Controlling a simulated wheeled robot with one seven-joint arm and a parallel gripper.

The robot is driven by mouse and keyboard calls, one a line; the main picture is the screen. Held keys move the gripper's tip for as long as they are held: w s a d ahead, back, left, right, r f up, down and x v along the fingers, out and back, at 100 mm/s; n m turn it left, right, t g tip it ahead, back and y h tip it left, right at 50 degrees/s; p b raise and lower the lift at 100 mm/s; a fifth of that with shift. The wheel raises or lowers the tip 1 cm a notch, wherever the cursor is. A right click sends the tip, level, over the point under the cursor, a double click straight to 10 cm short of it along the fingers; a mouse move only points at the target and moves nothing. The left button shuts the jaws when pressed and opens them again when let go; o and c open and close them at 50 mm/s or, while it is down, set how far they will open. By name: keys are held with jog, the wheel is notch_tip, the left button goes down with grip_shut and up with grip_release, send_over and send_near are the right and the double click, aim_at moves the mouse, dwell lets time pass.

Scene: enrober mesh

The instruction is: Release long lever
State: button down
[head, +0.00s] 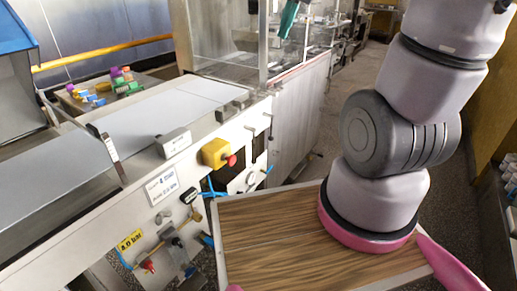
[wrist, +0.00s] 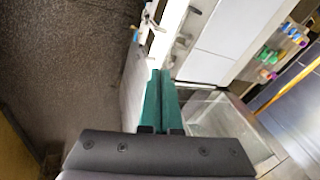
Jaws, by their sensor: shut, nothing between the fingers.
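My gripper (head: 285,34) is raised near the clear-walled housing in the head view. Its two green fingers lie together with nothing between them in the wrist view (wrist: 161,74). The machine's front panel carries a small lever-like handle (head: 268,124) near its right end and a brass-coloured handle (head: 168,236) low on the panel. I cannot tell which is the long lever. In the wrist view, a pale lever-like part (wrist: 152,24) sticks out from the machine side beyond the fingertips. My gripper touches none of these.
A yellow box with a red button (head: 217,153) sits on the front panel. The clear-walled housing (head: 230,35) stands behind it. Small coloured items (head: 122,80) lie on the far side of the machine. The grey floor (wrist: 60,60) beside the machine looks clear.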

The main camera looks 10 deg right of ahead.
jog(key=w+f+m+g, duration=0.2)
jog(key=w+f, duration=0.6)
jog(key=f, duration=0.1)
jog(key=w+f+m+g, duration=0.1)
jog(key=w+f, duration=0.2)
jog(key=f, duration=1.1)
jog(key=w+a+f+m+g, duration=0.1)
jog(key=w+f, duration=0.3)
jog(key=f, duration=1.1)
jog(key=shift+w+a+m+g, duration=0.15)
jog(key=shift+a+m+g, duration=0.1)
jog(key=shift+m+g, duration=0.5)
jog(key=shift+f, duration=0.1)
jog(key=x, duration=1)
jog(key=shift+a, duration=0.2)
